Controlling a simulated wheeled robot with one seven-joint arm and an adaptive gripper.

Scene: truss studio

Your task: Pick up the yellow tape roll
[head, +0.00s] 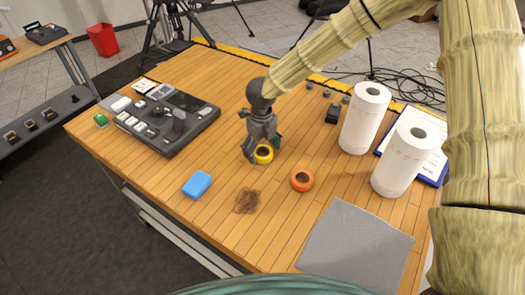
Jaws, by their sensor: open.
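An orange tape roll (302,180) lies to the right and nearer. Two paper towel rolls (365,118) (405,160) stand right. A grey console (160,125) sits left.

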